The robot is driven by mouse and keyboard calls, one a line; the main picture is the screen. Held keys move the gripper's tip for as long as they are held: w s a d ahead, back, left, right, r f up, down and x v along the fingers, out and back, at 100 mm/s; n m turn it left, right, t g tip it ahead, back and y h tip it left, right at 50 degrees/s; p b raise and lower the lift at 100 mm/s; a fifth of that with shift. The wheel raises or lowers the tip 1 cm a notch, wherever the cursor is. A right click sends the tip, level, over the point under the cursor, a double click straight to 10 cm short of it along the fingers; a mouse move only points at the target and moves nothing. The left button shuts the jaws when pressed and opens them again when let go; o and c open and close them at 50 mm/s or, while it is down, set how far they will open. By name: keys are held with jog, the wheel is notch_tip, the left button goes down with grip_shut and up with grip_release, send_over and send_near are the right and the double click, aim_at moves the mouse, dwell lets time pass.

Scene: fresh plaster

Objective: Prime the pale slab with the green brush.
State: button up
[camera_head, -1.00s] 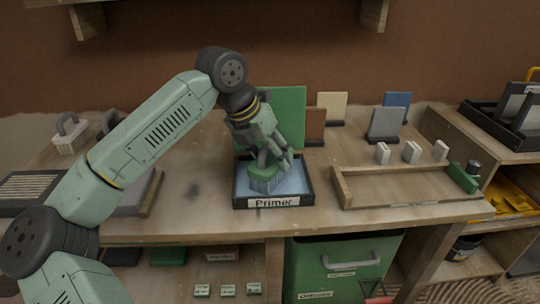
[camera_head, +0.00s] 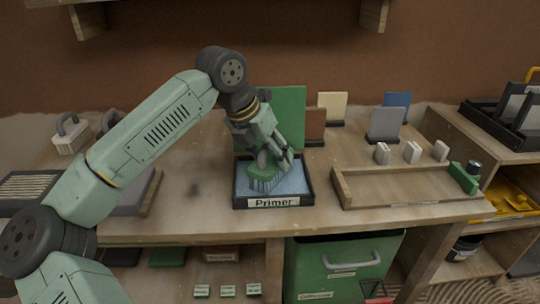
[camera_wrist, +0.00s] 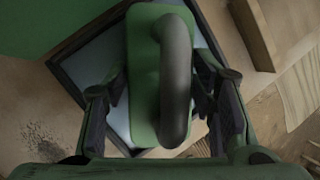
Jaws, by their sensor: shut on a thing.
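My gripper (camera_head: 268,160) is shut on the green brush (camera_head: 266,175), whose pale bristles point down into the black-rimmed Primer tray (camera_head: 240,200). The tray holds a pale blue-grey liquid. In the wrist view the brush (camera_wrist: 147,85) has a green body and a dark arched handle, between the two fingers of my gripper (camera_wrist: 160,100). I cannot tell how deep the bristles sit. A cream slab (camera_head: 332,104), the palest of the upright slabs, stands at the back of the bench, behind and right of the tray.
Green (camera_head: 288,115), brown (camera_head: 314,124), grey (camera_head: 385,122) and blue (camera_head: 398,102) slabs also stand at the back. A wooden-edged tray (camera_head: 410,199) lies at right, with small pale blocks behind it. A green bin (camera_head: 340,265) is below. Some bench is free left of the Primer tray.

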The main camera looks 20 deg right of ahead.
jog(key=shift+f, duration=0.1)
jog(key=shift+r+p, duration=2.25)
jog(key=shift+r, duration=1.3)
